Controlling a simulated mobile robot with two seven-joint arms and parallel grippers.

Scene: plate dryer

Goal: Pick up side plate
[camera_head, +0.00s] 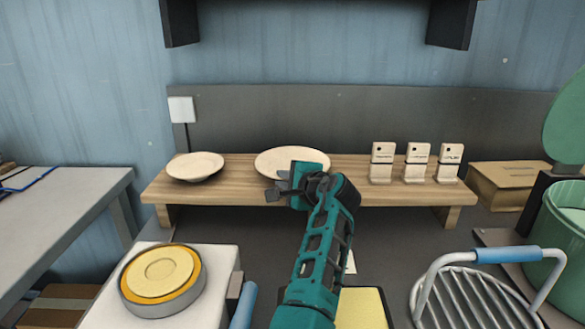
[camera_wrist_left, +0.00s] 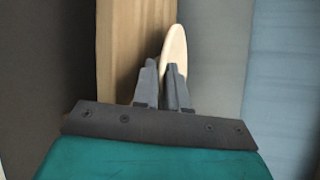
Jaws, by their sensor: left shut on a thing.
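The cream side plate (camera_head: 293,160) is at the middle of the wooden shelf (camera_head: 233,185) in the head view. My left gripper (camera_head: 279,185) is at the plate's front edge and covers part of it. In the left wrist view the fingers (camera_wrist_left: 162,82) are close together, shut on the rim of the plate (camera_wrist_left: 174,52), which shows as a narrow pale oval beside the wooden board (camera_wrist_left: 130,45). I cannot tell whether the plate is clear of the shelf. My right gripper is not in view.
A cream bowl (camera_head: 195,166) stands on the shelf at the left. Three pale labelled blocks (camera_head: 418,163) stand at the right. A round yellow-topped dish (camera_head: 161,277) is at the front left, a wire rack (camera_head: 465,297) at the front right, beside a green bin (camera_head: 562,240).

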